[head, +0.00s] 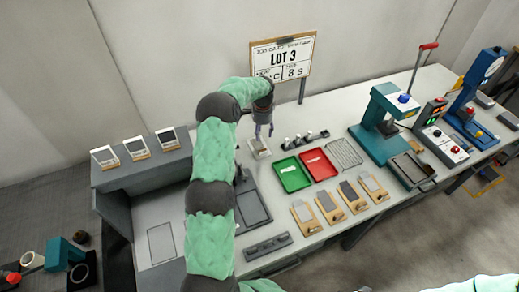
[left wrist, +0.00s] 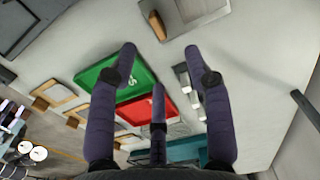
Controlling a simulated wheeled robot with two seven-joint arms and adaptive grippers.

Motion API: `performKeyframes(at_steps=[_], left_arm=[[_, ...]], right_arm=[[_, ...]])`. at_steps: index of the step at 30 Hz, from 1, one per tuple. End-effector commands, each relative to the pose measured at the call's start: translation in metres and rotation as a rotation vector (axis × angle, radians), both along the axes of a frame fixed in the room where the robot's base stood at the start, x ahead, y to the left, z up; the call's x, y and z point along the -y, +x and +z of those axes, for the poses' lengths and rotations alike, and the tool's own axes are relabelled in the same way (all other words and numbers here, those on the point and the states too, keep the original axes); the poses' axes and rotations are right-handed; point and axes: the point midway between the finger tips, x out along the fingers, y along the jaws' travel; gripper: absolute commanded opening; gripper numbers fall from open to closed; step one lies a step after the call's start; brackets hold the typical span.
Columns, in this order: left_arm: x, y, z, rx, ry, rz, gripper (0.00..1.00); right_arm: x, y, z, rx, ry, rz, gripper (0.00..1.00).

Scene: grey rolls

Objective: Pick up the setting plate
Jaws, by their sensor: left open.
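My left gripper (head: 263,130) reaches over the bench from the left, fingers pointing down. In the left wrist view my left gripper (left wrist: 160,58) is open, its fingers spread with nothing between them. A small pale plate with a tan edge (head: 259,149), which looks like the setting plate, lies on the bench just below the fingertips. In the left wrist view this grey plate (left wrist: 190,10) with a wooden grip (left wrist: 157,26) lies beyond the fingertips, cut by the top edge. I see no contact with it. My right gripper is out of view.
A green tray (head: 292,174) and a red tray (head: 318,165) lie right of the plate, with small dark-and-white blocks (head: 304,140) behind. Several wood-backed plates (head: 328,206) line the front. A job card sign (head: 283,58) stands behind. A teal press (head: 385,112) stands farther right.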

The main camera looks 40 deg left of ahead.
Motion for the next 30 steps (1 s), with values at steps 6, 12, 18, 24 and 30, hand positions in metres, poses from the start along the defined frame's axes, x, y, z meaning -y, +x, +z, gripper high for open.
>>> performKeyframes(at_steps=[6, 12, 18, 24, 30], left_arm=[[0.001, -0.001, -0.027, -0.003, -0.001, 0.000, 0.50], [0.001, -0.001, -0.051, 0.000, 0.000, 0.000, 0.50], [0.003, -0.002, -0.063, -0.001, 0.000, 0.001, 0.50], [0.006, -0.005, -0.092, -0.002, -0.001, 0.000, 0.50], [0.006, -0.005, -0.104, 0.001, 0.000, 0.001, 0.50]], right_arm=[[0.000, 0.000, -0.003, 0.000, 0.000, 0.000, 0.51], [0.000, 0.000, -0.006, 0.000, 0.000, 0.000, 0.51], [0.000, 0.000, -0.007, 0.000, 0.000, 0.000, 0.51], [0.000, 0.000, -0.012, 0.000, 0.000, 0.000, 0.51], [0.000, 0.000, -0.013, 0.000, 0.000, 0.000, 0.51]])
